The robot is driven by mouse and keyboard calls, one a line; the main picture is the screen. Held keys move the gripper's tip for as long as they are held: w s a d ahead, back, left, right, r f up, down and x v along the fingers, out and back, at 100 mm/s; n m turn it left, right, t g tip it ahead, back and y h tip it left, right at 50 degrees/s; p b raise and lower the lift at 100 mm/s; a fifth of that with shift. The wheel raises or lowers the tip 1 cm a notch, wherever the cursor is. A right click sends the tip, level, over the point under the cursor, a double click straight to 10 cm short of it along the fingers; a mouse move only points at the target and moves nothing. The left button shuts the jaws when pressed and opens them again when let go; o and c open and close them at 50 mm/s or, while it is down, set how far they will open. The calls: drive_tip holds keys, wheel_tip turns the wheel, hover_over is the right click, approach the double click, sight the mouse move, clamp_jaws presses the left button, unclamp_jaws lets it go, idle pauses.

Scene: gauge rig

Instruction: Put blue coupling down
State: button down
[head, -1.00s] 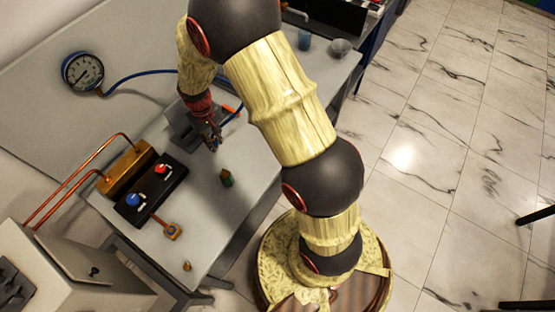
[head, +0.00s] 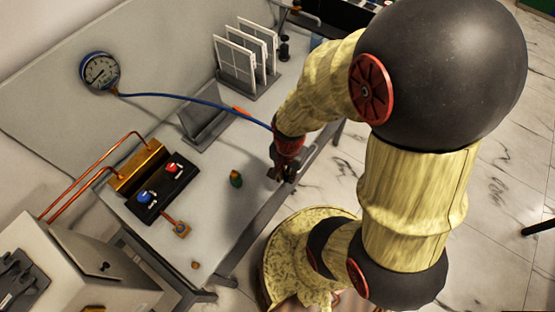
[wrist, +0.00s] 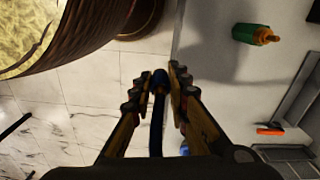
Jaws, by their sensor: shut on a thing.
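My gripper (head: 284,176) is at the bench's right-hand edge in the head view. In the wrist view its fingers (wrist: 157,84) are shut on the blue coupling (wrist: 160,77), at the end of the dark blue hose (wrist: 157,128). The hose also shows in the head view (head: 190,98), running from the round gauge (head: 100,72) to my gripper. In the wrist view the coupling lines up with a strip beside the bench edge, with floor to the left. Its height above the bench is unclear. In the head view the coupling is hidden by my gripper.
A grey angled stand (head: 205,127), an orange piece (head: 241,111) and a rack of white panels (head: 240,62) are farther back. A valve block (head: 160,191) lies left.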

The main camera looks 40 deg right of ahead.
drive_tip(key=w+d+f, duration=0.1)
drive_tip(key=w+f, duration=0.2)
drive_tip(key=w, duration=0.1)
drive_tip(key=w+d+f+b, duration=0.1)
drive_tip(key=w+d+f, duration=0.1)
drive_tip(key=w, duration=0.1)
drive_tip(key=w+d+f+b, duration=0.1)
drive_tip(key=w+f, duration=0.2)
drive_tip(key=w, duration=0.1)
drive_tip(key=shift+w+d+f, duration=0.3)
drive_tip(key=shift+d+f, duration=0.05)
drive_tip(key=shift+d, duration=0.05)
drive_tip(key=shift+w+d+f+b, duration=0.15)
drive_tip(key=shift+w+f+b, duration=0.2)
drive_tip(key=shift+w+f, duration=0.15)
wheel_tip(320, 180, down, 3)
drive_tip(key=shift+f+b, duration=0.2)
drive_tip(key=shift+b, duration=0.2)
drive_tip(key=c, duration=2.2)
unclamp_jaws()
drive_tip(key=shift+f, duration=0.15)
drive_tip(key=o, duration=0.4)
drive_tip(key=shift+o, duration=0.4)
